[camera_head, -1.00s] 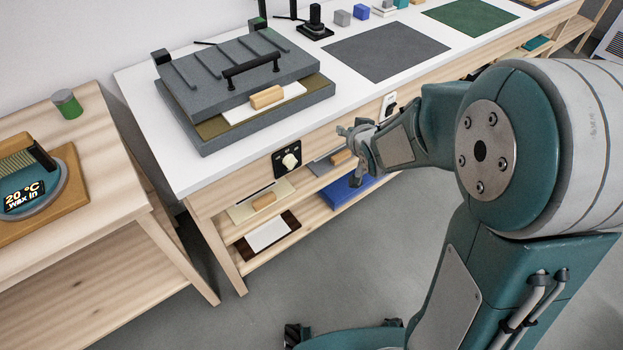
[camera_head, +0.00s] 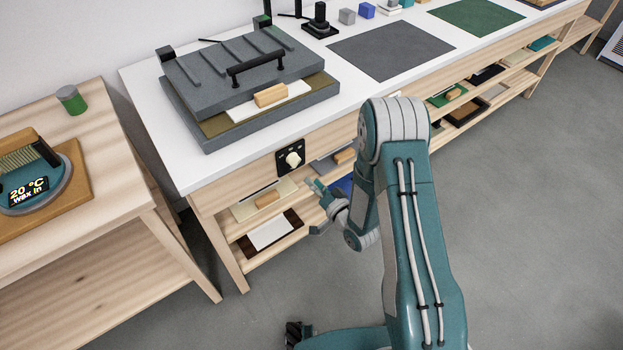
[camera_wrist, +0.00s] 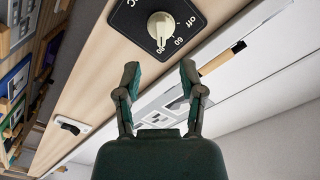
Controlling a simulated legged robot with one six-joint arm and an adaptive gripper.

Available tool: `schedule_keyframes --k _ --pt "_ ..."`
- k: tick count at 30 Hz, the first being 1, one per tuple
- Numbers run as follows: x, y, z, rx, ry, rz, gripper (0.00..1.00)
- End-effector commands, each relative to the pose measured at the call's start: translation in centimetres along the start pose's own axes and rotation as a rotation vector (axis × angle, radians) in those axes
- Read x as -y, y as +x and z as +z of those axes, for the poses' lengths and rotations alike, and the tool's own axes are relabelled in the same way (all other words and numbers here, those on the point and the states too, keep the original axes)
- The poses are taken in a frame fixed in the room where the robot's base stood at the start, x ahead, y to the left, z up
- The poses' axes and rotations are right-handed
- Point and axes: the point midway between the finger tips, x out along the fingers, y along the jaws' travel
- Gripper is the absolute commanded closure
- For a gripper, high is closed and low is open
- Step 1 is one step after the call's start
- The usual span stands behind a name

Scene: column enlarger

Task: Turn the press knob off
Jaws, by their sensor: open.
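The press knob (camera_head: 293,160) is a cream dial on a black plate (camera_head: 281,169) set in the front edge of the white-topped bench, below the grey press (camera_head: 215,110). In the wrist view the knob (camera_wrist: 160,28) sits near the top centre, its marked end toward the numbers 60 and 80, away from the word "off". My gripper (camera_head: 316,190) is below and right of the knob in the head view, apart from it. In the wrist view my gripper (camera_wrist: 160,80) has its two fingers spread, with nothing between them, and the knob lies beyond the fingertips.
Shelves under the bench hold boards, one with a white sheet (camera_head: 268,232), close to my gripper. A white switch (camera_wrist: 70,127) is on the bench front. The floor in front is clear.

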Motion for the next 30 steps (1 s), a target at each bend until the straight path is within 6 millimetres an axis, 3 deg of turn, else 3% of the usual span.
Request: schedule_keyframes --k 30 --pt "0.0 6.6 0.0 0.000 -0.003 0.000 0.49"
